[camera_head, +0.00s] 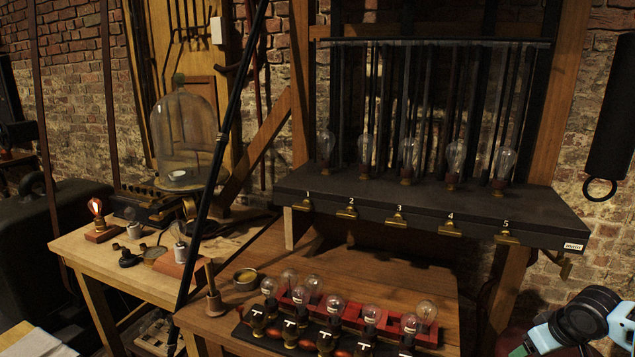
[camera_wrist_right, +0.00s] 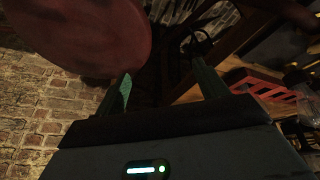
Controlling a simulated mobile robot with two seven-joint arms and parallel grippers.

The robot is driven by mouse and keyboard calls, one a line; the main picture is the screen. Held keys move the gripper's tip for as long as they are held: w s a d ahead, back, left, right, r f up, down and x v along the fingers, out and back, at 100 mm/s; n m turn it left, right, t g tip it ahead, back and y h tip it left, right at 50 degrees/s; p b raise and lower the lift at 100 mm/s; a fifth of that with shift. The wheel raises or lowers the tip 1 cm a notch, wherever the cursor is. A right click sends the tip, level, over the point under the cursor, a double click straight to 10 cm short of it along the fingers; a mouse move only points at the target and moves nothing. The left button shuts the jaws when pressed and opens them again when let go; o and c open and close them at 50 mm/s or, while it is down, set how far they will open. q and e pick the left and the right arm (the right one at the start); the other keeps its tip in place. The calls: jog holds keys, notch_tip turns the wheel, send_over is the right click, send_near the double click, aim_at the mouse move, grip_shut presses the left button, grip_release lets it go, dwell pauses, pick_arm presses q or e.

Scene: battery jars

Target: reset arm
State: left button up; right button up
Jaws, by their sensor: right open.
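My right arm (camera_head: 580,322), white, teal and black, enters the head view at the lower right corner, to the right of the wooden bench. In the right wrist view my right gripper (camera_wrist_right: 165,85) is open, its two fingers wide apart. I see nothing held between them. A large dark red rounded thing (camera_wrist_right: 85,35) lies beyond the left finger; I cannot tell what it is. My left gripper and arm are not in view.
The bench (camera_head: 360,268) carries a red rack (camera_head: 430,335) with several bulbs and black switches at its front. The rack also shows at the right of the wrist view (camera_wrist_right: 262,85). A dark shelf (camera_head: 410,205) numbered 1 to 5 holds bulbs above. A glass jar (camera_head: 185,140) stands left.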

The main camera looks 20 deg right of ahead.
jog(key=s+a+f+n+t+y, duration=0.1)
jog(key=s+a+f, duration=0.75)
jog(key=f, duration=0.25)
jog(key=s+a+f+n+y, duration=0.1)
jog(key=s+a+f, duration=0.6)
jog(key=a+f, duration=0.25)
jog(key=s+a+t, duration=0.1)
jog(key=s+a, duration=0.1)
jog(key=a, duration=0.9)
jog(key=s+a+n+t+y+p, duration=0.1)
jog(key=s+a+t, duration=0.1)
jog(key=a, duration=0.9)
jog(key=shift+s+a, duration=0.35)
jog(key=shift+s, duration=0.15)
